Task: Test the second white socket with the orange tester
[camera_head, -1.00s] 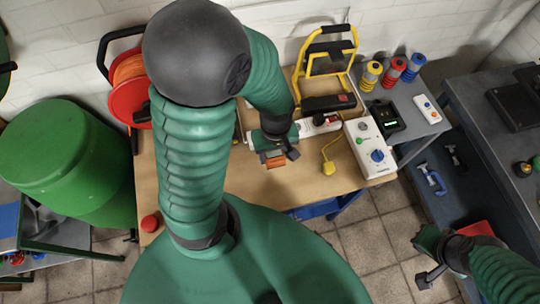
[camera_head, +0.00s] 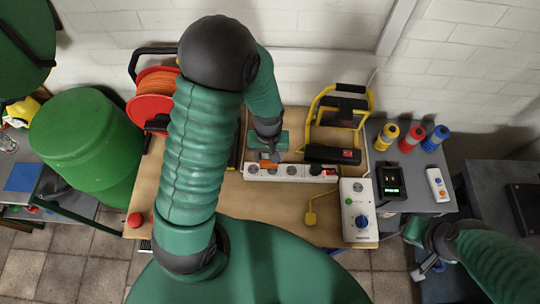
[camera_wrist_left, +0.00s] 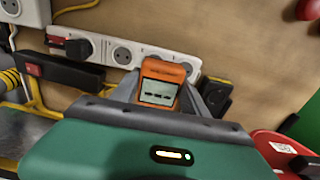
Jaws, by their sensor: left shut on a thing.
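The orange tester (camera_wrist_left: 162,84), with a small grey screen showing dashes, is held between the fingers of my left gripper (camera_wrist_left: 158,98). In the head view the left gripper (camera_head: 268,162) is shut on it at the left part of the white power strip (camera_head: 290,174). In the wrist view the tester's far end overlaps the strip (camera_wrist_left: 103,50), with one round socket (camera_wrist_left: 122,55) to its left and another (camera_wrist_left: 186,67) to its right. I cannot tell whether its pins are in a socket. My right gripper (camera_head: 428,264) is low at the right, away from the strip; its opening is unclear.
A black plug (camera_head: 315,169) sits in the strip near its red switch (camera_head: 329,172). A yellow work lamp (camera_head: 337,115) stands behind. A white box with a blue knob (camera_head: 358,210) and a yellow plug (camera_head: 310,217) are at the right. The red cable reel (camera_head: 152,95) is left.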

